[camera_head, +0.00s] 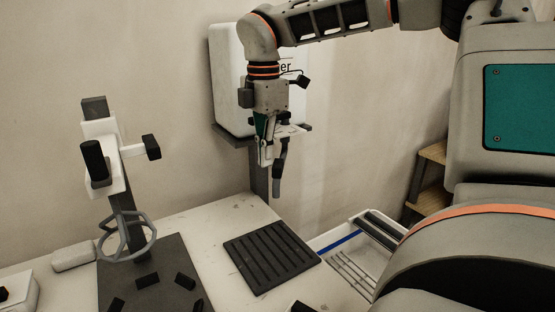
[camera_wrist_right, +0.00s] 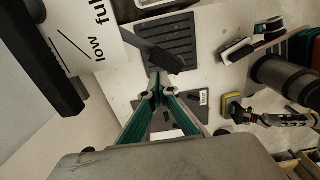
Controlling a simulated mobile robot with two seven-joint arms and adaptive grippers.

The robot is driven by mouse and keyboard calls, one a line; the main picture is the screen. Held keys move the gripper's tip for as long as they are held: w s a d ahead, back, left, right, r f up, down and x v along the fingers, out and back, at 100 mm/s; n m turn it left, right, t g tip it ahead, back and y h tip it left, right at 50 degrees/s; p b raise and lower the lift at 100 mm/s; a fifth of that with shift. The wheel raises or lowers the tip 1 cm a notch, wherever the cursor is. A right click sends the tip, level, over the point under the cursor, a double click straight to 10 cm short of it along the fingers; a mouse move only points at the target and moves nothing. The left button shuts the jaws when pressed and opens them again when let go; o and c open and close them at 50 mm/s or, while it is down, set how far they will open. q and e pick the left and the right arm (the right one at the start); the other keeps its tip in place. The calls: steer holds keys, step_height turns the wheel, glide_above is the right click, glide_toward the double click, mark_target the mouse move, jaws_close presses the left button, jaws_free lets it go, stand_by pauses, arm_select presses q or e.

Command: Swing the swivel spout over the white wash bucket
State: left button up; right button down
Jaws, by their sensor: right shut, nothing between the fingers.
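The dark swivel spout (camera_head: 278,178) hangs below the white tank (camera_head: 226,75) on the wall. In the right wrist view the spout (camera_wrist_right: 155,50) is a dark bar reaching out over the black ribbed mat. The white wash bucket (camera_head: 324,244), with dark rollers and a grate, stands at the table's right end, to the right of the spout. My right gripper (camera_head: 264,163) is shut and empty, close beside the spout; I cannot tell whether they touch. Its fingertips also show in the right wrist view (camera_wrist_right: 158,84).
The black ribbed mat (camera_head: 270,257) lies on the white table (camera_head: 205,222) below the spout. A white and black stand with a grey ring (camera_head: 127,240) rises at the left, with several black blocks near it. A wooden step stool (camera_head: 432,153) stands behind the bucket.

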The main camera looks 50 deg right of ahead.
mark_target(279, 164)
steer(key=shift+s+d+r, duration=0.1)
steer(key=shift+s+d, duration=0.15)
steer(key=shift+s, duration=0.25)
steer(key=shift+s+d+r, duration=0.1)
steer(key=shift+s+d, duration=0.1)
steer(key=shift+s, duration=0.3)
steer(key=shift+s+d+f+p, duration=0.15)
steer(key=shift+s+p, duration=0.2)
steer(key=shift+s+d, duration=0.1)
steer(key=shift+s+d+p, duration=0.7)
steer(key=shift+s+d, duration=0.6)
steer(key=shift+s, duration=0.25)
